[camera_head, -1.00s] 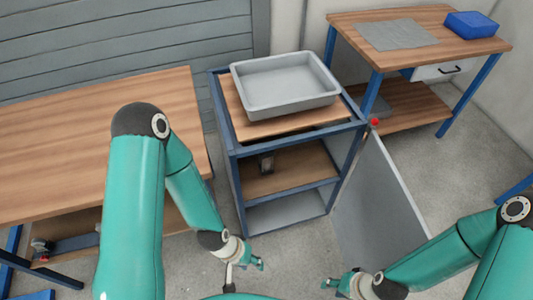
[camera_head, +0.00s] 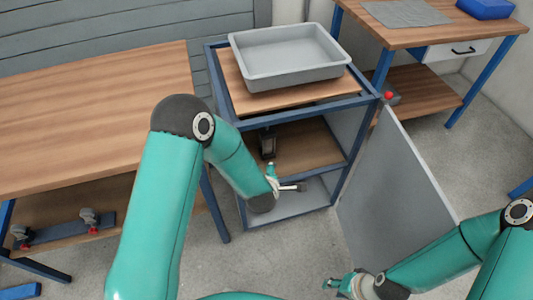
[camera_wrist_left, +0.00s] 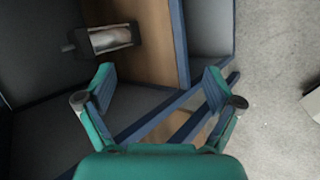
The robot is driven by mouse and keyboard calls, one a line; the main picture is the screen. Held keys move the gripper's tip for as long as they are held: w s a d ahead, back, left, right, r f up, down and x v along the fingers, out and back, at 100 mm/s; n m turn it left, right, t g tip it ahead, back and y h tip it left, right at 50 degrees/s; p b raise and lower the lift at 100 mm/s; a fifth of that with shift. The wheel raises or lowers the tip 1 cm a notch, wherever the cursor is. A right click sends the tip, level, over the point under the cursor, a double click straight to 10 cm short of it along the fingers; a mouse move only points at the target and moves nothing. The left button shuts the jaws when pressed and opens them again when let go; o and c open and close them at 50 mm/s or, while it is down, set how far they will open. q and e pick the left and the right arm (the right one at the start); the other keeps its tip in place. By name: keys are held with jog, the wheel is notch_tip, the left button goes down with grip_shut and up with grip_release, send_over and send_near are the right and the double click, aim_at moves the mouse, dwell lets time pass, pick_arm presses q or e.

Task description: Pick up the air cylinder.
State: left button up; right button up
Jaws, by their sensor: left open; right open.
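The air cylinder (camera_head: 268,143), a small dark and silver piece, is on the wooden middle shelf (camera_head: 305,147) of the open blue cabinet. In the left wrist view the cylinder (camera_wrist_left: 110,39) lies at the upper left, beyond the fingers, with a thin rod at one end. My left gripper (camera_head: 284,182) is at the cabinet's open front, below and in front of the cylinder. Its fingers are open and empty in the left wrist view (camera_wrist_left: 160,77), apart from the cylinder. My right gripper (camera_head: 336,284) is low at the bottom right, open and away from the cabinet.
A grey tray (camera_head: 290,78) stands on the cabinet top. The grey cabinet door (camera_head: 385,190) stands open on the right. A wooden workbench (camera_head: 90,110) is on the left, with parts on its lower shelf. Another bench (camera_head: 400,32) stands at the back right.

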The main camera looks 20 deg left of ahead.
pick_arm(q)
jog(key=w+n+t+y+b, duration=0.25)
jog(key=w+n+b, duration=0.3)
jog(key=n, duration=0.35)
jog(key=n+y+b, duration=0.4)
jog(key=n+b, duration=0.1)
jog(key=n, duration=0.8)
send_near(267, 132)
jog(key=x, duration=0.4)
jog(key=d+f+x, duration=0.1)
jog(key=x, duration=0.2)
jog(key=shift+w+d+r, duration=0.1)
jog(key=shift+w, duration=0.05)
jog(key=shift+s+a+x, duration=0.15)
jog(key=shift+x, duration=1.15)
jog(key=shift+s+a+x, duration=0.15)
jog(key=shift+x, duration=1.15)
pick_arm(e)
notch_tip(267, 132, down, 13)
jog(key=shift+s+r, duration=0.1)
pick_arm(q)
grip_shut()
